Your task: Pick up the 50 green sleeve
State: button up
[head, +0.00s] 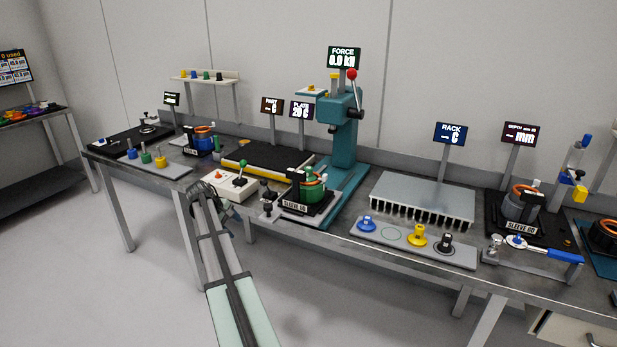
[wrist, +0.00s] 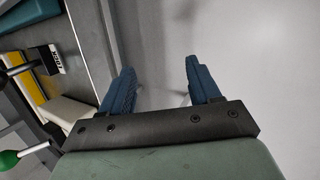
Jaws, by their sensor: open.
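A green sleeve (head: 316,186) with a copper-coloured rim sits in a black holder on a plate at the middle of the bench, in front of the teal press. The plate in front of it reads "SLEEVE" with a number too small to read surely. My gripper (wrist: 160,82) is open and empty in the wrist view, its two blue fingers apart over bare floor. In the head view my arm rises from the bottom to the bench's front edge, left of the green sleeve. The sleeve does not show in the wrist view.
The teal press (head: 343,140) rises behind. A grey finned rack (head: 423,198) and a tray of coloured plugs (head: 390,236) lie right. Floor before the bench is clear.

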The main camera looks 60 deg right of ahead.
jog(key=s+d+r+m, duration=0.1)
jog(key=s+d+r, duration=0.4)
jog(key=d+r, duration=0.2)
jog(key=s+d+r+m, duration=0.1)
jog(key=s+d+r, duration=0.3)
jog(key=d+r, duration=0.3)
jog(key=s+d+r+m, duration=0.1)
jog(key=s+d+r, duration=0.4)
jog(key=d, duration=0.6)
jog(key=shift+s+d+r+m+h, duration=0.1)
jog(key=shift+s+r+m+h, duration=0.1)
jog(key=shift+r, duration=0.4)
jog(key=shift+s+r+m+h, duration=0.15)
jog(key=shift+r+m+h, duration=0.05)
jog(key=shift+r, duration=0.4)
jog(key=s+d+r+m+t, duration=0.1)
jog(key=s+d+r+m, duration=0.1)
jog(key=s+d, duration=0.6)
jog(key=s+d+m+t+y, duration=0.1)
jog(key=s, duration=0.6)
jog(key=n+t+y, duration=0.5)
jog(key=n+t, duration=0.1)
jog(key=t, duration=0.8)
send_near(309, 168)
jog(key=x, duration=1)
jog(key=shift+w+f, duration=0.15)
jog(key=shift+f, duration=0.2)
